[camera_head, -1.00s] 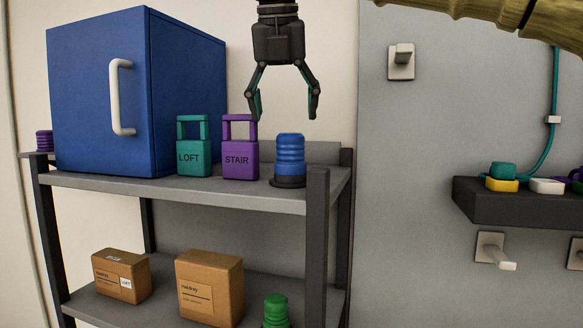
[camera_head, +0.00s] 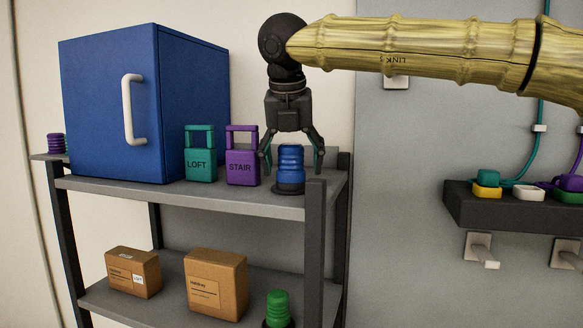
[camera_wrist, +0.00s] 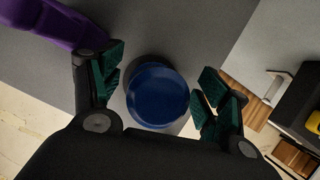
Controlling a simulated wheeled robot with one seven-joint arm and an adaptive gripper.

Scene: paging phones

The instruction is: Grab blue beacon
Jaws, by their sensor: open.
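The blue beacon (camera_head: 290,166) stands upright on its dark base on the upper shelf, near the right end. My gripper (camera_head: 292,168) points down over it, with its open fingers on either side of the beacon. In the wrist view the round blue top of the beacon (camera_wrist: 157,95) lies between the two green-padded fingers (camera_wrist: 160,92). A gap shows on both sides, so the fingers look apart from it.
The purple STAIR padlock (camera_head: 242,166) stands close left of the gripper, with the teal LOFT padlock (camera_head: 200,163) beyond it. A blue cabinet (camera_head: 110,105) fills the shelf's left. Boxes (camera_head: 217,285) and a green beacon (camera_head: 278,308) are below. A shelf post (camera_head: 316,240) rises at right.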

